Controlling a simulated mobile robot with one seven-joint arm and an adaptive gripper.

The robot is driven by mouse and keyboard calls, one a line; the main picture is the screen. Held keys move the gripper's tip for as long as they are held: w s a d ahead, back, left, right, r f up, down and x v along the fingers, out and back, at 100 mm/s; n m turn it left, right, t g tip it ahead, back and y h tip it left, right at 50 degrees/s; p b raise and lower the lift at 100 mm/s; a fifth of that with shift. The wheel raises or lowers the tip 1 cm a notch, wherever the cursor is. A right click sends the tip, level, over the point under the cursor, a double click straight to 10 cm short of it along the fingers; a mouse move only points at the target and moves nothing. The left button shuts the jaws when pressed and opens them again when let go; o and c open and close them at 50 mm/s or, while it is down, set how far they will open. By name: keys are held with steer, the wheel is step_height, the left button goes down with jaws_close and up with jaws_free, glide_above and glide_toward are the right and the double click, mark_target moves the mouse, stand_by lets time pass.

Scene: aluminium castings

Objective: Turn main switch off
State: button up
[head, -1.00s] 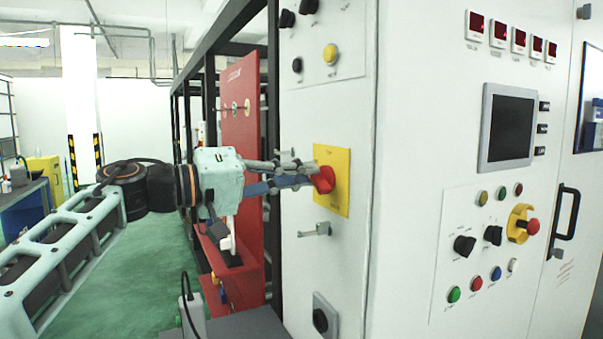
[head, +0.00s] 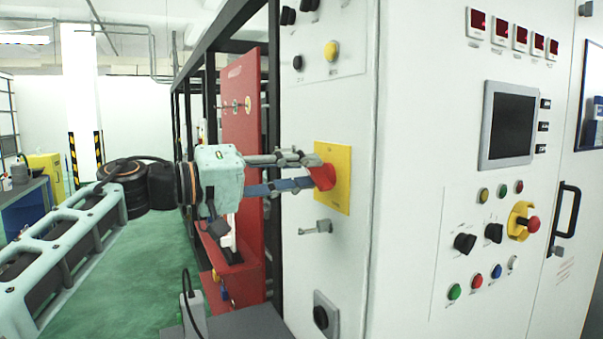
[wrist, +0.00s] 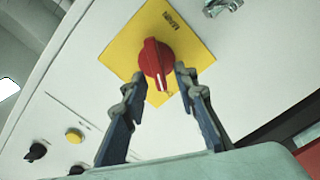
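The main switch is a red rotary knob (head: 323,177) on a yellow square plate (head: 340,180) on the narrow face of the white cabinet. My gripper (head: 308,172) reaches it from the left, one finger above and one below. The plate (wrist: 190,45) reads "MAIN". The exact finger contact is hard to see.
A small metal latch (head: 316,227) sticks out just below the plate. A yellow button (head: 330,51) and black knobs are above it. A red panel (head: 240,140) and black frame stand behind my gripper. The cabinet's front (head: 420,130) carries more controls.

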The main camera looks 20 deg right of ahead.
steer(key=a, duration=1.2)
steer(key=shift+s, duration=0.25)
